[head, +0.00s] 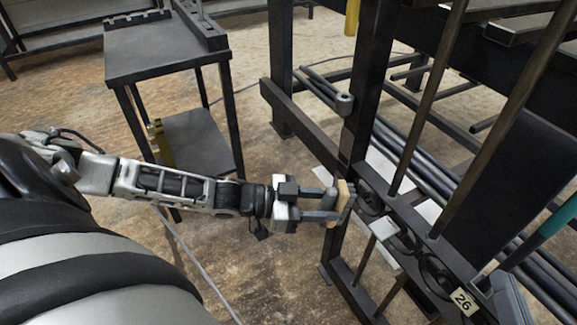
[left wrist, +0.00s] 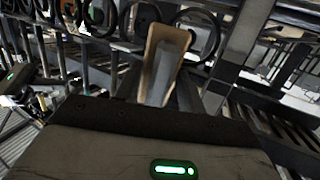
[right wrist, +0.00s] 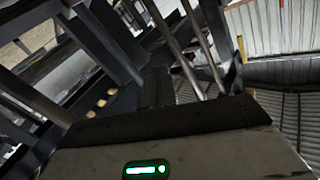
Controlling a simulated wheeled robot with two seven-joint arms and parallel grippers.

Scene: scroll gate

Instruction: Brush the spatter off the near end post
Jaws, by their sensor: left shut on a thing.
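My left gripper (head: 329,203) is shut on a wooden-backed brush (head: 343,194), held up in front of the gate. The brush's tan wood also shows in the left wrist view (left wrist: 151,56). The dark near end post (head: 368,85) stands just beyond the brush, which overlaps its lower part in the head view. I cannot tell whether the bristles touch it. Spatter cannot be made out on the post. In the right wrist view only the housing of my right gripper (right wrist: 160,150) shows clearly; its fingertips cannot be made out.
The gate has slanted bars (head: 430,95), dark scrolls and a tag reading 26 (head: 462,300). A dark metal side table (head: 160,48) stands at the upper left. Steel bars lie beyond the gate. Brown floor (head: 255,150) is open between table and gate.

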